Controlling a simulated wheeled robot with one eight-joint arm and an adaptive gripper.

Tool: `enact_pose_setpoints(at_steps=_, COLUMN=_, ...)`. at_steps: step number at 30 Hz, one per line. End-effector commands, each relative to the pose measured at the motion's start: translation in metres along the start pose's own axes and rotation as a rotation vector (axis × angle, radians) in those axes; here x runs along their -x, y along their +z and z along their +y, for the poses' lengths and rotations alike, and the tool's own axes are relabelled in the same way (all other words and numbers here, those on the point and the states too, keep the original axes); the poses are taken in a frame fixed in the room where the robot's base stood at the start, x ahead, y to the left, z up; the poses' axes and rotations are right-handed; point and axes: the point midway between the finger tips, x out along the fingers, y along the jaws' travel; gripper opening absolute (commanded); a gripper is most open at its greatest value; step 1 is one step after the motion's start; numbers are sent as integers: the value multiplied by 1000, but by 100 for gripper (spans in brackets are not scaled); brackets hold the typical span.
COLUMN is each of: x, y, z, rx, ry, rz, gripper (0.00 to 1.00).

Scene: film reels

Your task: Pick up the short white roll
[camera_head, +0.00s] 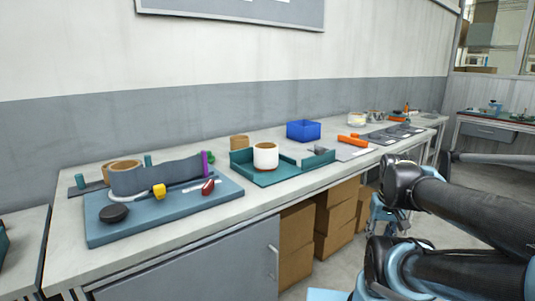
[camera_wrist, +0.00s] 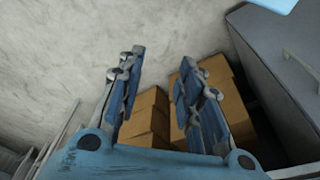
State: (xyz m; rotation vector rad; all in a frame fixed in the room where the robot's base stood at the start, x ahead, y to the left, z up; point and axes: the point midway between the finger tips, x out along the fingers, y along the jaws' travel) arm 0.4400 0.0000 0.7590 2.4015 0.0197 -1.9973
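A short white roll (camera_head: 265,157) with a brown core stands upright on a green tray (camera_head: 283,177) on the workbench, in the middle of the head view. A second whitish roll (camera_head: 357,120) stands farther down the bench. My gripper (camera_wrist: 160,60) is open and empty in the wrist view, its two blue-grey fingers apart. The wrist view shows floor and cardboard boxes, and the white roll is not in it. In the head view my arm is at the right, in front of the bench and away from the roll.
A blue bin (camera_head: 303,130) stands behind the tray. Left of it, a blue board (camera_head: 170,212) holds a dark film strip, a black disc (camera_head: 114,212) and a yellow piece (camera_head: 159,190). Cardboard boxes (camera_head: 297,245) sit under the bench. An orange tool (camera_head: 352,141) lies to the right.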

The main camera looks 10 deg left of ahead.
Motion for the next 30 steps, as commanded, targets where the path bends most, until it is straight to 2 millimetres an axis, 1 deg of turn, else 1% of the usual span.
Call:
enact_pose_setpoints(at_steps=9, x=0, y=0, z=0, rx=0, ry=0, rz=0, gripper=33)
enact_pose_setpoints(at_steps=10, x=0, y=0, z=0, rx=0, ry=0, rz=0, gripper=38)
enact_pose_setpoints(at_steps=11, x=0, y=0, z=0, rx=1, ry=0, rz=0, gripper=45)
enact_pose_setpoints(at_steps=12, x=5, y=5, z=-1, rx=5, ry=-1, rz=8, gripper=54)
enact_pose_setpoints(at_steps=13, x=8, y=5, z=-1, rx=11, ry=-2, rz=10, gripper=61)
enact_pose_setpoints(at_steps=14, x=11, y=4, z=-2, rx=21, ry=-4, rz=11, gripper=67)
enact_pose_setpoints(at_steps=15, x=15, y=-1, z=-4, rx=41, ry=-8, rz=10, gripper=76)
enact_pose_setpoints(at_steps=17, x=25, y=-11, z=-8, rx=84, ry=-18, rz=7, gripper=90)
enact_pose_setpoints(at_steps=18, x=34, y=-20, z=-11, rx=124, ry=-26, rz=5, gripper=99)
enact_pose_setpoints(at_steps=20, x=49, y=-36, z=-18, rx=193, ry=-40, rz=3, gripper=100)
enact_pose_setpoints(at_steps=23, x=77, y=-65, z=-36, rx=331, ry=-70, rz=-2, gripper=100)
enact_pose_setpoints(at_steps=24, x=88, y=-77, z=-44, rx=388, ry=-82, rz=-3, gripper=100)
enact_pose_setpoints(at_steps=26, x=104, y=-95, z=-56, rx=473, ry=-99, rz=-5, gripper=100)
enact_pose_setpoints(at_steps=30, x=138, y=-136, z=-88, rx=670, ry=-142, rz=-6, gripper=100)
